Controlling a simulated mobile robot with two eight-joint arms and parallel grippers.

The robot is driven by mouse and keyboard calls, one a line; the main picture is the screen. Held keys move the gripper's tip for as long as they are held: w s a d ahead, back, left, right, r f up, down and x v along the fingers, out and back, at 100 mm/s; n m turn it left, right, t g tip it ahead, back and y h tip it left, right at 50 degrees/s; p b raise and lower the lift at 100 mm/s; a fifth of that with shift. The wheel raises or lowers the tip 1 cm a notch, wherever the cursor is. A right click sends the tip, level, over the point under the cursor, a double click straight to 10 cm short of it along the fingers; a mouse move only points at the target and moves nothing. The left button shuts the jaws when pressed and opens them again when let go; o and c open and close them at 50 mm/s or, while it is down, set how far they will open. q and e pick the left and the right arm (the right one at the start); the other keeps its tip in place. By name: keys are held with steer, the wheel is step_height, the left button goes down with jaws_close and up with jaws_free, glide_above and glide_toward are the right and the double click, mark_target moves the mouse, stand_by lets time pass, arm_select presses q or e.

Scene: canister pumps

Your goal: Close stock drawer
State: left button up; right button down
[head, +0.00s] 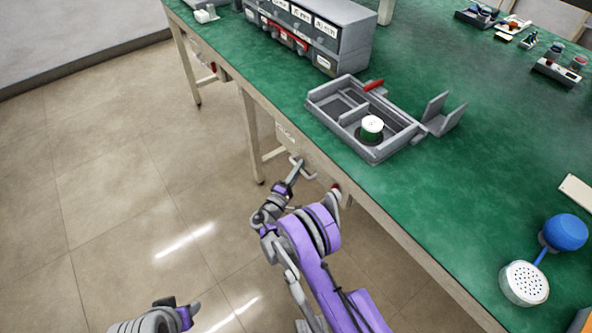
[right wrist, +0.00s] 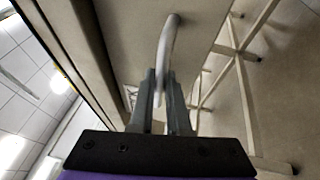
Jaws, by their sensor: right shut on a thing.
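The stock drawer (head: 312,153) is under the green bench's front edge, with a pale front and a small label. Its front sits close below the bench edge; I cannot make out any gap. My right gripper (head: 296,170) is at the drawer's curved metal handle. In the right wrist view, the gripper (right wrist: 168,105) is shut on the pale handle (right wrist: 170,40), which passes between its two fingers in front of the drawer front (right wrist: 125,35). My left gripper (head: 184,312) is low at the bottom left, away from the bench, and its jaws are not clear.
On the green bench (head: 420,190) stand a grey tray (head: 322,100) holding a green-and-white part, a grey drawer cabinet (head: 345,35), and a blue ball-shaped item (head: 566,232) beside a white perforated cup (head: 524,283). Bench legs stand below. The tiled floor at left is clear.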

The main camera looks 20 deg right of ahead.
steer(key=c, duration=1.2)
jaws_free()
steer(key=shift+d, duration=0.25)
steer(key=shift+o, duration=0.2)
steer(key=shift+a, duration=0.1)
steer(key=v, duration=1)
steer(key=shift+s+a, duration=0.25)
steer(key=shift+a, duration=0.05)
steer(key=shift+f, duration=0.1)
